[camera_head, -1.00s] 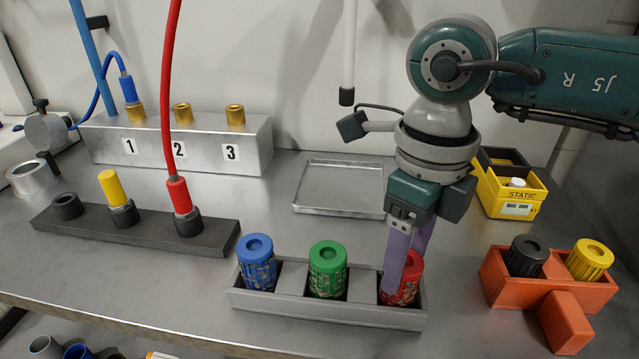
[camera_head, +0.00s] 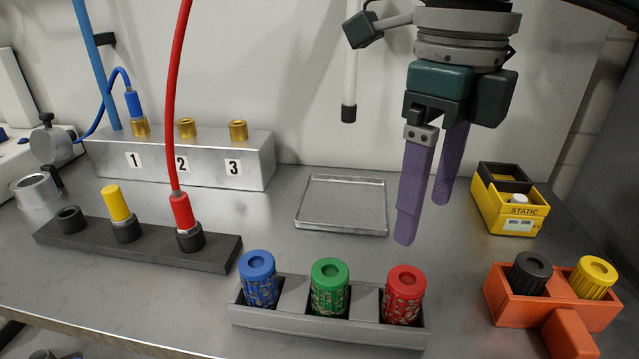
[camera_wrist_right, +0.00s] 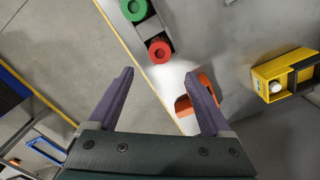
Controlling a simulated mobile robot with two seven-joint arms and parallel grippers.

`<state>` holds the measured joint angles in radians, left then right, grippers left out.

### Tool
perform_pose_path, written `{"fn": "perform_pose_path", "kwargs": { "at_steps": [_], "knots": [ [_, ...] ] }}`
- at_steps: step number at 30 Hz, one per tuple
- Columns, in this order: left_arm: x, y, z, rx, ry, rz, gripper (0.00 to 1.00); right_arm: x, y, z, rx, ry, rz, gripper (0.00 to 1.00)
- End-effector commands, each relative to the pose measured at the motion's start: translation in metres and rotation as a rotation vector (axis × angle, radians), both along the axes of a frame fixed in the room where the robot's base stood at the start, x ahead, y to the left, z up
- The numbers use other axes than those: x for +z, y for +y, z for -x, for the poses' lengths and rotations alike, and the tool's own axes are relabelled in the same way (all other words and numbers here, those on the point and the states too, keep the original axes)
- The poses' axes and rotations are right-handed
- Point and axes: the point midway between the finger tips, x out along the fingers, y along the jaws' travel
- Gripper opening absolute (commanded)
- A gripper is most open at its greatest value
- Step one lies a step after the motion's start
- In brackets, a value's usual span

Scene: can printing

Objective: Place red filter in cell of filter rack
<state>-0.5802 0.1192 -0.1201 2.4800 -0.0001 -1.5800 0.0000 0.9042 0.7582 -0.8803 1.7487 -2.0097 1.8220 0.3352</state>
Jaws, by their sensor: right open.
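The red filter (camera_head: 403,294) stands upright in the right cell of the grey filter rack (camera_head: 330,329). The green filter (camera_head: 329,287) stands in the middle cell and the blue filter (camera_head: 259,279) in the left one. My right gripper (camera_head: 427,222) is open and empty, with purple fingers, raised above and behind the red filter. In the right wrist view the red filter (camera_wrist_right: 160,50) lies beyond the open fingers (camera_wrist_right: 165,85), apart from them. My left gripper is not in view.
An orange holder (camera_head: 515,308) with a black and a yellow filter stands at right. A yellow STATIC box (camera_head: 508,200) is behind it. An empty metal tray (camera_head: 342,204) lies mid-table. A dark hose rack (camera_head: 130,246) and numbered silver block (camera_head: 180,160) stand left.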

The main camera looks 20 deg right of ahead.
Motion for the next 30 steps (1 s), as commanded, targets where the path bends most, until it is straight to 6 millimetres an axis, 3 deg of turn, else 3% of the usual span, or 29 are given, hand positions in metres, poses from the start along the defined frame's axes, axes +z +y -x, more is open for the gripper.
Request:
{"fn": "perform_pose_path", "kwargs": {
  "at_steps": [4,6,8,11,13,15,18,20,21,23,24,26,29,30],
  "knots": [
    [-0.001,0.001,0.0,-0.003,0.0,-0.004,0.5,0.014,0.002,0.0,0.003,-0.001,-0.008,0.83],
    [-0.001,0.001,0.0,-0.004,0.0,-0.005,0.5,0.013,0.017,0.002,0.024,-0.002,-0.064,0.83],
    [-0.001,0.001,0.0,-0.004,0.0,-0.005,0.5,0.01,0.044,0.005,0.059,-0.009,-0.172,0.83],
    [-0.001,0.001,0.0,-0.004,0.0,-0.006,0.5,0.014,0.122,0.02,0.121,-0.023,-0.504,0.83],
    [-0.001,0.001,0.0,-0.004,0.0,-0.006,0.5,0.039,0.183,0.034,0.123,-0.034,-0.819,0.83],
    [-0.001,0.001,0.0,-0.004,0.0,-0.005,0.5,0.082,0.23,0.043,0.06,-0.046,-1.149,0.83],
    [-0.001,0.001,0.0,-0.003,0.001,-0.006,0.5,0.154,0.255,0.037,-0.147,-0.066,-1.587,0.83],
    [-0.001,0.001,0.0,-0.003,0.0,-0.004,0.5,0.19,0.246,0.022,-0.337,-0.076,-1.815,0.83],
    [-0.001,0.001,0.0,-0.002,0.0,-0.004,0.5,0.208,0.232,0.009,-0.491,-0.084,-1.946,0.83],
    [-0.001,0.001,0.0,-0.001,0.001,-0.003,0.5,0.22,0.202,-0.015,-0.76,-0.098,-2.105,0.83],
    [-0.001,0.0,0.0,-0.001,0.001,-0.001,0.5,0.218,0.178,-0.03,-0.962,-0.104,-2.18,0.83],
    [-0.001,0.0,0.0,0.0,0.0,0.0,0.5,0.2,0.138,-0.049,-1.295,-0.113,-2.241,0.83],
    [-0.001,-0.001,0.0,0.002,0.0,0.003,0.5,0.135,0.078,-0.059,-1.898,-0.114,-2.176,0.83],
    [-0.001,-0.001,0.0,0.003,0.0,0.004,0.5,0.1,0.058,-0.052,-2.145,-0.107,-2.086,0.83]
  ]
}}
